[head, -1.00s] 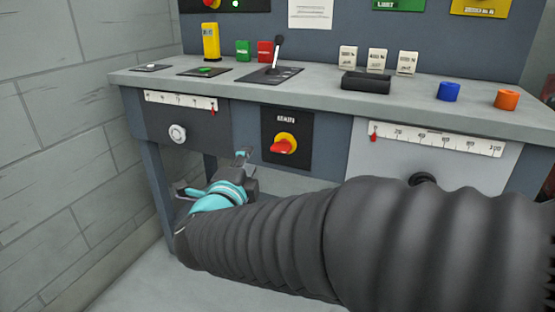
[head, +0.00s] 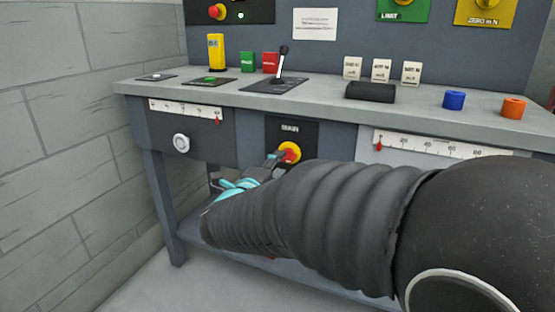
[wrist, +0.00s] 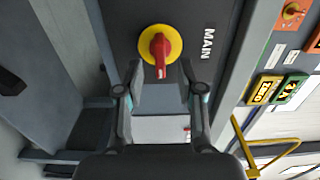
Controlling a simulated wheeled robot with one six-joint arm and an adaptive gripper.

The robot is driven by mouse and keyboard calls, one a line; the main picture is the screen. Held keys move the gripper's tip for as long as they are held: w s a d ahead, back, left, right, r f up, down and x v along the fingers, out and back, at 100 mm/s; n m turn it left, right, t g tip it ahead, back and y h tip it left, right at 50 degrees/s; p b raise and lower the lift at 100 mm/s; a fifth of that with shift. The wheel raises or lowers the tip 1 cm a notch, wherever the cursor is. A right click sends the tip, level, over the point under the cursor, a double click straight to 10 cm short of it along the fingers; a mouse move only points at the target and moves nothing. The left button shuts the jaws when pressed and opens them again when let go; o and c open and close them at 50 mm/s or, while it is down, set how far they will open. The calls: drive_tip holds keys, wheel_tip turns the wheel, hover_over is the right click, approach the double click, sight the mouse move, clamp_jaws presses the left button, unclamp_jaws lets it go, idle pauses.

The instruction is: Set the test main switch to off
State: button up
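The main switch is a red handle on a round yellow plate (head: 290,151), on a black panel (head: 305,132) on the bench front. In the wrist view, the red handle (wrist: 161,68) lies at right angles to the MAIN lettering's upright direction, its long end toward my gripper. My gripper (head: 275,161) is at the switch and hides part of the handle in the head view. In the wrist view, my gripper (wrist: 161,76) is open, with a finger on each side of the handle's end and gaps visible. Contact cannot be told.
The grey bench top (head: 215,90) overhangs the switch panel. It carries a black lever (head: 281,62), a dark tray (head: 371,92), and blue (head: 454,100) and orange (head: 512,108) pieces. A white knob (head: 181,143) is left of the switch. A block wall (head: 60,150) stands at the left.

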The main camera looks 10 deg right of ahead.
drive_tip(key=shift+x, duration=2.2)
clamp_jaws()
